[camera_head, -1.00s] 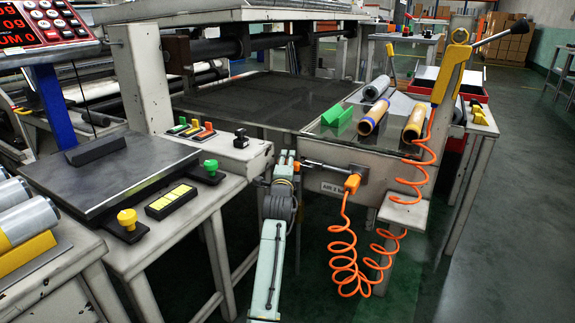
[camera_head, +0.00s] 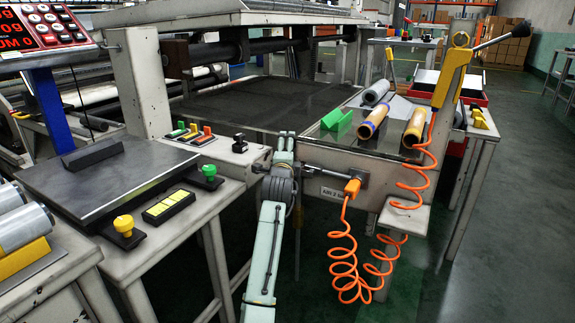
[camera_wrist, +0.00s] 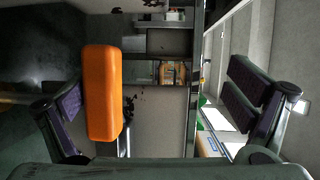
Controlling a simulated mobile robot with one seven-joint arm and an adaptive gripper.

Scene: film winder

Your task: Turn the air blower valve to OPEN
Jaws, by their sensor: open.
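The air blower panel, with a partly readable "AIR" label, is on the pale front of the white worktable (camera_head: 400,165). An orange fitting (camera_head: 352,187) sits there at the end of a dark metal pipe, with a coiled orange hose below it. In the wrist view a smooth orange block (camera_wrist: 102,92), apparently a handle, stands close to the left finger, between the fingers. Whether it touches that finger I cannot tell. My gripper (camera_wrist: 160,100) is open, its fingers wide apart. In the head view my arm largely hides it. No valve position marking is readable.
A coiled orange hose (camera_head: 345,265) hangs in front of the worktable. Rolls and a green block (camera_head: 337,119) lie on the worktable. Floor is open at the right.

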